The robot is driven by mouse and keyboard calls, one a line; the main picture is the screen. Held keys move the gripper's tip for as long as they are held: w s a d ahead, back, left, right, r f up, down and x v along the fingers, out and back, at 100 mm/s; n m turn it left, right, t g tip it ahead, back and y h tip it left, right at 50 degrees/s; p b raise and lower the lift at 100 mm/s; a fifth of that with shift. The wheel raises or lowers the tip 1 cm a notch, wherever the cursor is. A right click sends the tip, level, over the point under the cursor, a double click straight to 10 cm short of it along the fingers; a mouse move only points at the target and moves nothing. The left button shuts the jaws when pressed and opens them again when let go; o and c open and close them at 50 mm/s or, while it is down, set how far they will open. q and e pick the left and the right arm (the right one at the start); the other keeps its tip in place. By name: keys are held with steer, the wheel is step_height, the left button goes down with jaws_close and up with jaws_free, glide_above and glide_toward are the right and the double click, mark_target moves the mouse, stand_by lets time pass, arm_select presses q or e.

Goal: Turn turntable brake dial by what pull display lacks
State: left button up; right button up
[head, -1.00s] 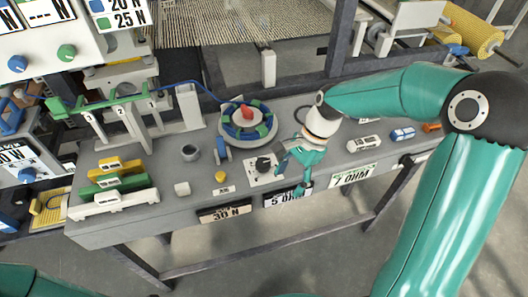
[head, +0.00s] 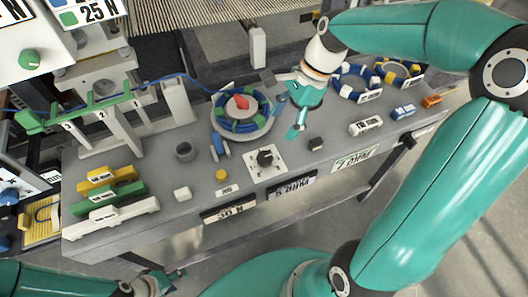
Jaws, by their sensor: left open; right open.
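The black brake dial (head: 265,158) sits on a white square plate with marks, at the front middle of the grey bench. Its pointer setting is too small to read. The turntable (head: 241,117) behind it carries a blue and green ring and a red centre knob. My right gripper (head: 288,118) is open and empty, above the bench, right of the turntable and behind the dial, apart from both. At the top left is a white display housing (head: 30,35) with a green knob; its readout is cut off. A "25 N" label (head: 90,14) shows beside it. My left gripper (head: 152,284) is low at the bottom left, open, partly cut off.
Plates reading "30 N" (head: 229,208), "5 OHM" (head: 292,186) and "7 OHM" (head: 354,160) hang along the bench's front. A small black block (head: 316,144) lies right of the dial. Yellow, green and white bars (head: 110,195) lie at the left. Coils (head: 356,82) stand at the back right.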

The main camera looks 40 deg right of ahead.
mark_target(265, 156)
steer(key=x, duration=1.2)
steer(key=shift+f, duration=0.3)
